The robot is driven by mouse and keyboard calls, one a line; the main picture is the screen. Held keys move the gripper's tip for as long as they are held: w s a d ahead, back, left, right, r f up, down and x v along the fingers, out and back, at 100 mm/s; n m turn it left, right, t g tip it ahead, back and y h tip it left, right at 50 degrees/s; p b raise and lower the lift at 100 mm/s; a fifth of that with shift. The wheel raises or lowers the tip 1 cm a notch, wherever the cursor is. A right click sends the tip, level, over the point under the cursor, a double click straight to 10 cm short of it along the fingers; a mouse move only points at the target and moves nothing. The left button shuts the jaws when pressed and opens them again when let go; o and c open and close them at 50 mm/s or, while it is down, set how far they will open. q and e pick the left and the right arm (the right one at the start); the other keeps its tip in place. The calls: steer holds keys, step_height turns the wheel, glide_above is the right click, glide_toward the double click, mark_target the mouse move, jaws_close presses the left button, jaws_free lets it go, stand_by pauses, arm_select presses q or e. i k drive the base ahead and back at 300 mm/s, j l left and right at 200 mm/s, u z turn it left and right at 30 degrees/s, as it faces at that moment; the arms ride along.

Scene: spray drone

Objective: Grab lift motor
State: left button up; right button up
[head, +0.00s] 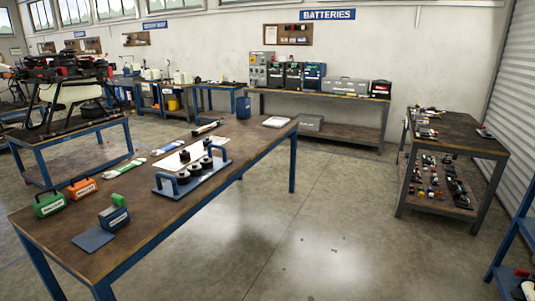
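A blue tray with handles (216,173) sits on the long wooden-topped table in the head view. Several dark round parts that look like motors (195,169) stand on it, some on pale discs. They are too small to tell which is a lift motor. Neither of my grippers is in view, and nothing is seen touching the tray.
A drone (65,85) stands on a table at left. A parts cart (455,135) stands right. The middle floor is clear.

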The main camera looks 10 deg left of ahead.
mark_target(185, 154)
steer(key=i, duration=1.4)
steer(key=i+u, duration=0.2)
steer(key=i, duration=0.2)
steer(key=i+l+u, duration=0.15)
steer(key=i, duration=0.3)
steer(key=i+l+u, duration=0.2)
steer(key=i, duration=0.2)
steer(key=i+l+u, duration=0.5)
steer(key=i+u, duration=0.15)
